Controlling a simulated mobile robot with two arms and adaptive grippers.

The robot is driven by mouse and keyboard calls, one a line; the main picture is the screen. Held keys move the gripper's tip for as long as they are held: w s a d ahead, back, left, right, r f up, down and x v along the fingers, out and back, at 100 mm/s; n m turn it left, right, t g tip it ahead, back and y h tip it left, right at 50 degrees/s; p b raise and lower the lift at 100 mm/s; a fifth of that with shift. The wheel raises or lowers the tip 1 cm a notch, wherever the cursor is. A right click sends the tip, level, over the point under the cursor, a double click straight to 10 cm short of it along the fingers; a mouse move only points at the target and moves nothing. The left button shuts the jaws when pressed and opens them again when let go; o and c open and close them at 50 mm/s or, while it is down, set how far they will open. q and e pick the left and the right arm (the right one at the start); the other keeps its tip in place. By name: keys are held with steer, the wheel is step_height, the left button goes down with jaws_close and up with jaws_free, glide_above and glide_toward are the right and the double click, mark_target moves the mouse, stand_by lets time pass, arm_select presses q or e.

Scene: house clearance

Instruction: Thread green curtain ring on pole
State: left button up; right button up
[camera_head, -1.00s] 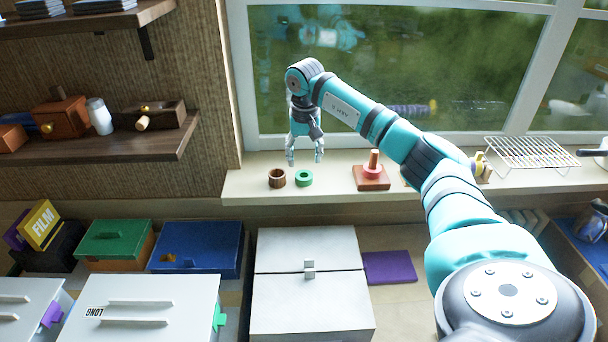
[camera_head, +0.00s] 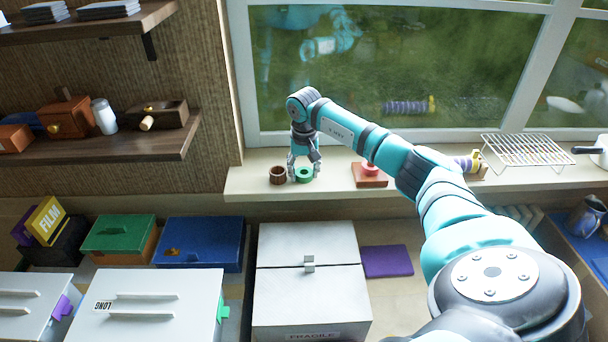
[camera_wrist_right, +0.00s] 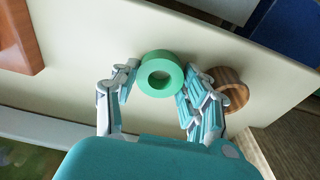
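The green curtain ring (camera_head: 304,175) lies flat on the window sill. My right gripper (camera_head: 304,172) is down at it, fingers open on either side. In the right wrist view the ring (camera_wrist_right: 160,74) sits between the fingertips (camera_wrist_right: 160,82), very close to the fingers on the right; I cannot tell if they touch. The pole's brown base (camera_head: 369,180) stands on the sill to the right with a pinkish-red ring (camera_head: 370,169) on it. My arm hides the pole's upper part. The base's edge shows in the wrist view (camera_wrist_right: 18,40). My left gripper is out of view.
A brown wooden ring (camera_head: 278,175) lies just left of the green one, close to my fingers in the wrist view (camera_wrist_right: 232,90). A wire rack (camera_head: 527,151) stands farther right. The window is behind the sill; boxes stand below. Sill between ring and base is clear.

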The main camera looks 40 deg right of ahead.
steer(key=shift+c, duration=0.3)
steer(key=shift+w+r+b, duration=0.1)
steer(key=shift+r+b, duration=0.35)
steer(key=shift+r, duration=0.05)
step_height(320, 180, up, 2)
steer(key=shift+r+b, duration=0.2)
steer(key=shift+b, duration=0.6)
steer(key=s+a+r+b, duration=0.1)
steer(key=s+a+b, duration=0.4)
steer(key=s, duration=0.9)
steer(key=a, duration=0.2)
steer(key=shift+s+a+r, duration=0.15)
steer(key=shift+a+r, duration=0.15)
